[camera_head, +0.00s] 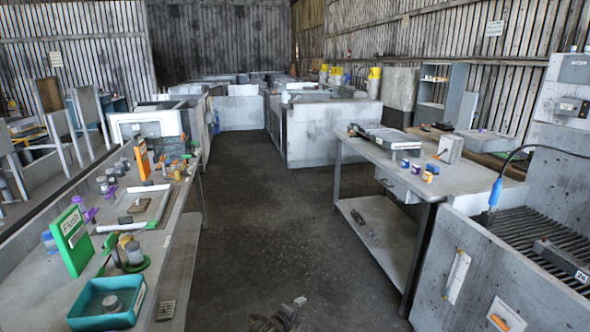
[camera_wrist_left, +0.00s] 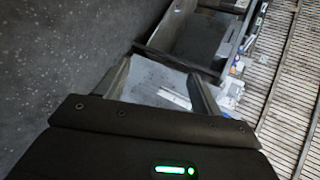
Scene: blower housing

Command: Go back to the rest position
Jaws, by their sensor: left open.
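My left gripper (camera_head: 288,312) shows small at the bottom middle of the head view, over the dark floor of the aisle between the benches. In the left wrist view my left gripper (camera_wrist_left: 158,70) has its two fingers spread apart. Nothing is held between them. Behind the fingers, a pale surface and a grey box-like structure (camera_wrist_left: 205,40) show at a distance. My right gripper is in neither view.
The left bench (camera_head: 75,295) carries a teal bin (camera_head: 107,308), a green sign (camera_head: 71,240) and an orange sign (camera_head: 142,157). The right table (camera_head: 455,180) holds small jars. A grey slatted machine (camera_head: 520,245) stands at right. The aisle floor (camera_head: 250,200) is clear.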

